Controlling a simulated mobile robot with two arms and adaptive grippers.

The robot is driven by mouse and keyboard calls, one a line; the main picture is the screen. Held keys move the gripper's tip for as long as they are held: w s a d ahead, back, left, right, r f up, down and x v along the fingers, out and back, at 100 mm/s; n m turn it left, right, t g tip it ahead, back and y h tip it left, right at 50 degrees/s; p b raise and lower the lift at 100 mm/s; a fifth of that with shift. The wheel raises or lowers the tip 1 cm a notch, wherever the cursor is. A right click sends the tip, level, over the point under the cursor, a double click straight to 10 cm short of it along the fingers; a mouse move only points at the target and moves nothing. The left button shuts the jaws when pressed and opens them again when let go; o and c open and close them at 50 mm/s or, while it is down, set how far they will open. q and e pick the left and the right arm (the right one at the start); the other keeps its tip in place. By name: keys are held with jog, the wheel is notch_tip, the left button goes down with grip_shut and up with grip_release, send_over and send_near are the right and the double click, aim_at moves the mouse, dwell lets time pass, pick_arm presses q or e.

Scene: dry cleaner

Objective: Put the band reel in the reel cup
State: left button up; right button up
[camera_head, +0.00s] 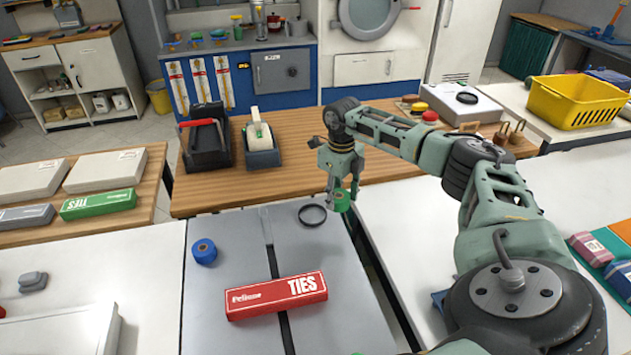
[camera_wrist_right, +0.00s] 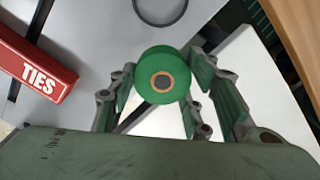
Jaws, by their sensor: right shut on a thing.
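My right gripper (camera_head: 341,190) is shut on a green reel (camera_head: 341,201) with a tan core and holds it over the right part of the grey work surface (camera_head: 230,300). In the right wrist view the green reel (camera_wrist_right: 161,68) sits between the fingertips of the right gripper (camera_wrist_right: 160,85). A thin black ring (camera_head: 312,215) lies on the grey surface just left of the reel; it also shows at the top of the right wrist view (camera_wrist_right: 160,22). I cannot tell whether this ring is the reel cup. A blue reel (camera_head: 204,251) lies farther left. My left gripper is not in view.
A red ties box (camera_head: 276,296) lies in front of the ring. Behind, a wooden counter (camera_head: 290,185) carries a black tape dispenser (camera_head: 206,140) and another dispenser (camera_head: 260,140). A yellow basket (camera_head: 577,101) stands far right.

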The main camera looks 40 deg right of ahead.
jog(key=b, duration=0.6)
send_over(312, 217)
jog(key=s, duration=0.1)
jog(key=f, duration=0.5)
jog(key=shift+d, duration=0.2)
jog(key=shift+w+a+f+b, duration=0.15)
jog(key=shift+w+b, duration=0.45)
jog(key=shift+b, duration=0.1)
notch_tip(312, 217, down, 4)
jog(key=b, duration=0.3)
jog(key=shift+f+b, duration=0.1)
jog(key=shift+b, duration=0.3)
jog(key=shift+s+f, duration=0.15)
jog(key=shift+f, duration=0.05)
jog(key=o, duration=1.2)
jog(key=shift+f, duration=0.1)
jog(key=shift+c, duration=0.2)
